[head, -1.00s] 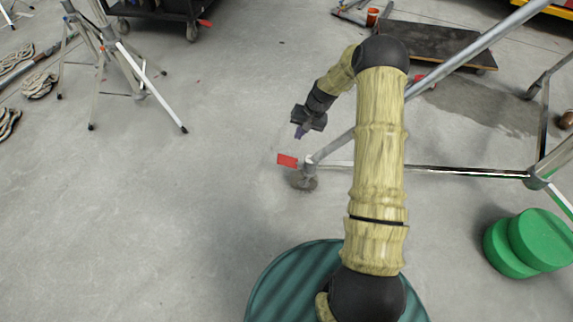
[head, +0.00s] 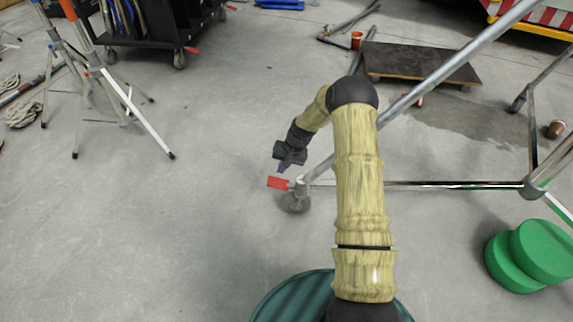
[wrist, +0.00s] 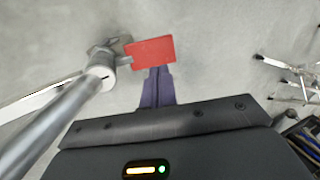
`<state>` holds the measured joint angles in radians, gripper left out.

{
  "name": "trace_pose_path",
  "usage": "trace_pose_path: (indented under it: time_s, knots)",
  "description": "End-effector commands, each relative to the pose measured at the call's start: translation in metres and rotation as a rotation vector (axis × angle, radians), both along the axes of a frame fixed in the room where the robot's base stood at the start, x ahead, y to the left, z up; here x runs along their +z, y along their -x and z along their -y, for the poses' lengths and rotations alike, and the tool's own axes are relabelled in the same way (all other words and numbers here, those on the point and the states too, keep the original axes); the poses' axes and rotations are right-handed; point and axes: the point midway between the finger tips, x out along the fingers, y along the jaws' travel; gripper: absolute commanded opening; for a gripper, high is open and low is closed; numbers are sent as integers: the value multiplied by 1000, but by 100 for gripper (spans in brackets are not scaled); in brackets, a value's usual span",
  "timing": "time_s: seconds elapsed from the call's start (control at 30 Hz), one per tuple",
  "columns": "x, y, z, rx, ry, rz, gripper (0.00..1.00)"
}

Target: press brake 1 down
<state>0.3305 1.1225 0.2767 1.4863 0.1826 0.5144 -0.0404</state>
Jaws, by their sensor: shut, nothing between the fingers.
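Brake 1 looks to be the red pedal (head: 278,182) on the caster (head: 296,200) at the near corner of a metal tube frame (head: 440,184). In the wrist view the red pedal (wrist: 151,50) sticks out to the right of the tube's foot. My gripper (head: 282,167) is shut and empty, its purple fingers pointing down just above the pedal. In the wrist view the fingertips (wrist: 157,72) meet the pedal's lower edge in the picture. I cannot tell whether they touch it.
A slanting tube (head: 430,80) of the frame rises close to my arm. Green round pads (head: 530,250) lie at the right. A tripod stand (head: 110,85) and a black cart (head: 165,25) stand at the upper left. The floor left of the pedal is clear.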

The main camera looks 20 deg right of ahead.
Motion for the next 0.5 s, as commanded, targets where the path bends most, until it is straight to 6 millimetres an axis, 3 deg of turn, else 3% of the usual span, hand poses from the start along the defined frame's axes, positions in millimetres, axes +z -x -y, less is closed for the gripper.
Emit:
trace_pose_path:
  time_s: [0.03,0.2,0.5]
  knots:
    - [-14,-1,-3,0,0,-1,0]
    - [-38,-4,-11,-1,0,0,0]
    - [-59,-7,-19,-1,0,1,0]
